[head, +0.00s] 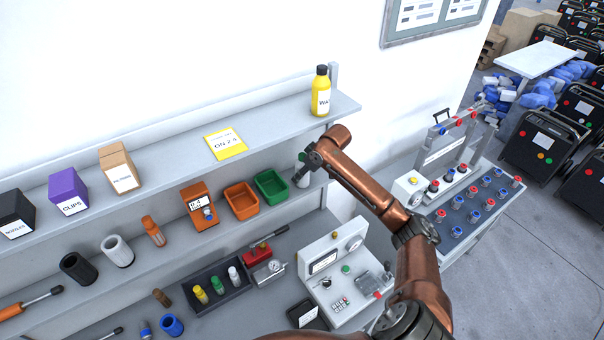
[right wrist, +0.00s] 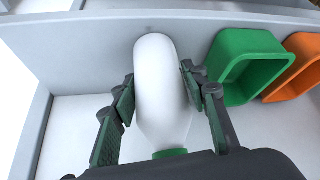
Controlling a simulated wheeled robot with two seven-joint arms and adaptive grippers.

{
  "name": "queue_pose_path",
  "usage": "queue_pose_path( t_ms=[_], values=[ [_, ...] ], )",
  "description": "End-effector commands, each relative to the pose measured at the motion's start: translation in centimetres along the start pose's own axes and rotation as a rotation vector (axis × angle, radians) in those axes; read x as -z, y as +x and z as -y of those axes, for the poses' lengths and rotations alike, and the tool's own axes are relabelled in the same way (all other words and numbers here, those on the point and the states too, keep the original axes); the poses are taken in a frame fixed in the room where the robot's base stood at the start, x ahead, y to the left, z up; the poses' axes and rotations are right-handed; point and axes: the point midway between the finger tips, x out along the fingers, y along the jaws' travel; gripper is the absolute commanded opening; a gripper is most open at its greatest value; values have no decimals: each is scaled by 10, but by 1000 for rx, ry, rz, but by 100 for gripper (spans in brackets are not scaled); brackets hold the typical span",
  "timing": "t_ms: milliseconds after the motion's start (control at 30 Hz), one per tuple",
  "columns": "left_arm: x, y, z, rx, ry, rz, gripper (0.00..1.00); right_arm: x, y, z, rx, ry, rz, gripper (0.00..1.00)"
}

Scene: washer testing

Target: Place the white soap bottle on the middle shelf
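The white soap bottle (right wrist: 160,85) has a green cap (right wrist: 170,153) at its near end, close to my right gripper's palm. It stands by the green bin (right wrist: 238,85) at the right end of the middle shelf. My right gripper (right wrist: 158,85) has its fingers on either side of the bottle, with slight gaps beside the pads, so it looks open around it. In the head view the right gripper (head: 305,166) reaches under the upper shelf's end, and only a small pale part of the bottle (head: 301,181) shows. My left gripper is not in view.
An orange bin (head: 241,201) sits left of the green bin. Above, the upper shelf (head: 285,112) holds a yellow bottle (head: 321,92) and boxes. A control console (head: 335,275) and a tray of small bottles (head: 225,292) stand below. A test bench (head: 470,210) is at right.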

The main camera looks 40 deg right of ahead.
Motion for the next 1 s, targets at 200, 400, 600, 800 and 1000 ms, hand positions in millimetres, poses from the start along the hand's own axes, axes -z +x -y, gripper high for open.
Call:
queue_pose_path(
  t_ms=[200,400,600,800,1000],
  values=[
    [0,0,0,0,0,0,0,0,0,0,0,0,0,55],
    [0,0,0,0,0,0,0,0,-1,0,0,0,0,55],
    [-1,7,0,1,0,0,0,1,-16,-1,-1,-2,-2,55],
    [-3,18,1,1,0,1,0,0,-49,-1,-2,-3,-2,55],
    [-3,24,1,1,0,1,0,1,-72,0,-1,-1,-1,55]
  ],
)
